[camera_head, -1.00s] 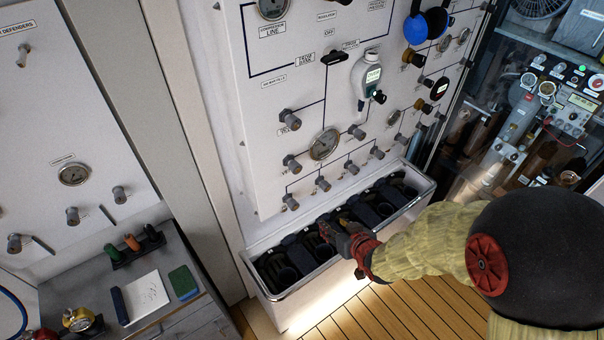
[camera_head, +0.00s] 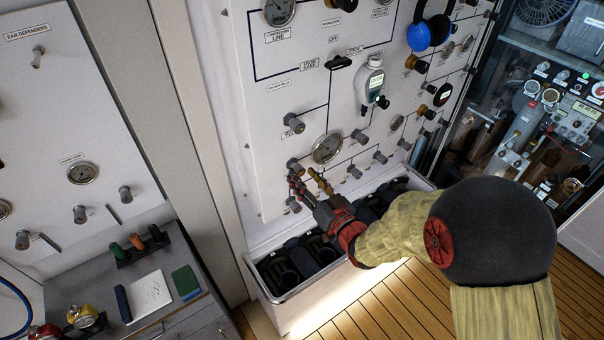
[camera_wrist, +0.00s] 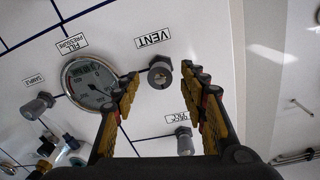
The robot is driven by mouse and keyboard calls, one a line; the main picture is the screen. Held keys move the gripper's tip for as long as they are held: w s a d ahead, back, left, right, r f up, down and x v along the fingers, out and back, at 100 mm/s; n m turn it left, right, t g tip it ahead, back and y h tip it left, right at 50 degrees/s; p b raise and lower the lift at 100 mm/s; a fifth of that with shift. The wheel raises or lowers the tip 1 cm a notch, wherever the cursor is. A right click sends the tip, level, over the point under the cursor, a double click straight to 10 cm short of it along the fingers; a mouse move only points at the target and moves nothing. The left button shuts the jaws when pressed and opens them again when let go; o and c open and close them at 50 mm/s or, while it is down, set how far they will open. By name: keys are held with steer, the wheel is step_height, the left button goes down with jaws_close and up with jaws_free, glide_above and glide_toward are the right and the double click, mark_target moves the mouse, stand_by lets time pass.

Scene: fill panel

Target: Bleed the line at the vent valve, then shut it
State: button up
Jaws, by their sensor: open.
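The vent valve (camera_wrist: 160,76) is a small grey knob on the white panel. Its VENT label (camera_wrist: 153,40) appears upside down in the wrist view. In the head view the vent knob (camera_head: 294,165) is at the panel's lower left, left of the round gauge (camera_head: 326,149). My gripper (camera_head: 306,178) is open and empty in front of the panel. In the wrist view its yellow-and-black fingers (camera_wrist: 161,82) appear on either side of the vent knob. I see no clear contact, and the remaining gap in depth is hard to judge.
The fill pressure gauge (camera_wrist: 91,84) is close to one finger in the wrist view. A long bin of dark cylinder slots (camera_head: 276,294) stands below the panel. Wooden floor is open at the front.

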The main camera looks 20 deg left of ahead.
steer(key=shift+x, duration=0.85)
steer(key=c, duration=0.3)
steer(key=c, duration=0.8)
jaws_close()
